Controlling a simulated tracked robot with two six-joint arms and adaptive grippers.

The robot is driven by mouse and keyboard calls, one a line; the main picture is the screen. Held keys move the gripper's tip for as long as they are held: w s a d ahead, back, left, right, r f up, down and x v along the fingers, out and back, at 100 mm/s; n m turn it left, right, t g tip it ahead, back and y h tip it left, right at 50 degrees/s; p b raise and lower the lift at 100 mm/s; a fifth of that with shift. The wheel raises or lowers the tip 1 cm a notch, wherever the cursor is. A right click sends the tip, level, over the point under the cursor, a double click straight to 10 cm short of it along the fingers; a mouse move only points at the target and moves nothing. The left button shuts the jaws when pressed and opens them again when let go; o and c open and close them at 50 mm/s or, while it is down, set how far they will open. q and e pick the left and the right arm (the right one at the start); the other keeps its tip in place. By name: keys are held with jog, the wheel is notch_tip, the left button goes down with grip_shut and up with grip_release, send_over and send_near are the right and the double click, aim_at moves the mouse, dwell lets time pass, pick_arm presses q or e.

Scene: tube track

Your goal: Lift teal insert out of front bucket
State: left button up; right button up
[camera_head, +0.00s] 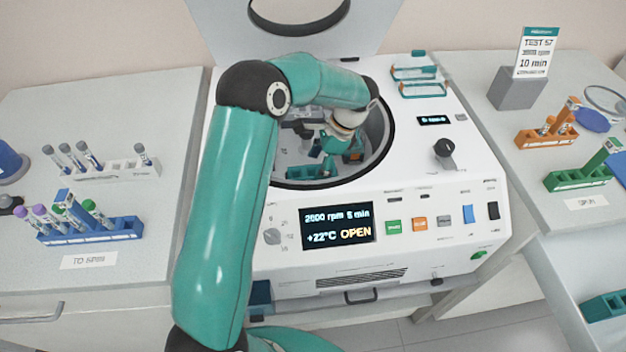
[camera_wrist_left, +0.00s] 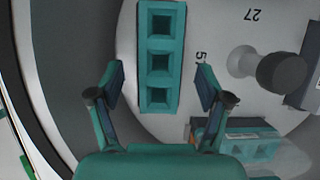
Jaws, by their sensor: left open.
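A teal insert (camera_wrist_left: 160,57) with a column of square holes shows in the left wrist view. It lies between the spread fingers of my left gripper (camera_wrist_left: 161,82), with gaps on both sides. The fingers do not touch it. In the head view my left gripper (camera_head: 325,148) is down inside the open centrifuge bowl, partly hidden by its own wrist. A teal piece (camera_head: 306,172) shows at the front of the bowl. The bucket walls around the insert are hard to make out. My right gripper is in neither view.
A second teal insert (camera_wrist_left: 255,148) and a dark knob (camera_wrist_left: 280,72) lie to the right in the wrist view. The centrifuge panel (camera_head: 338,226) reads OPEN. A blue tube rack (camera_head: 90,231) stands left; orange (camera_head: 546,137) and green (camera_head: 578,179) racks stand right.

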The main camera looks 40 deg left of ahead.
pick_arm(q)
jog(key=shift+x, duration=1.1)
jog(key=c, duration=1.2)
jog(key=shift+r, duration=0.2)
jog(key=shift+r, duration=0.6)
notch_tip(320, 180, up, 19)
jog(key=shift+f, duration=0.25)
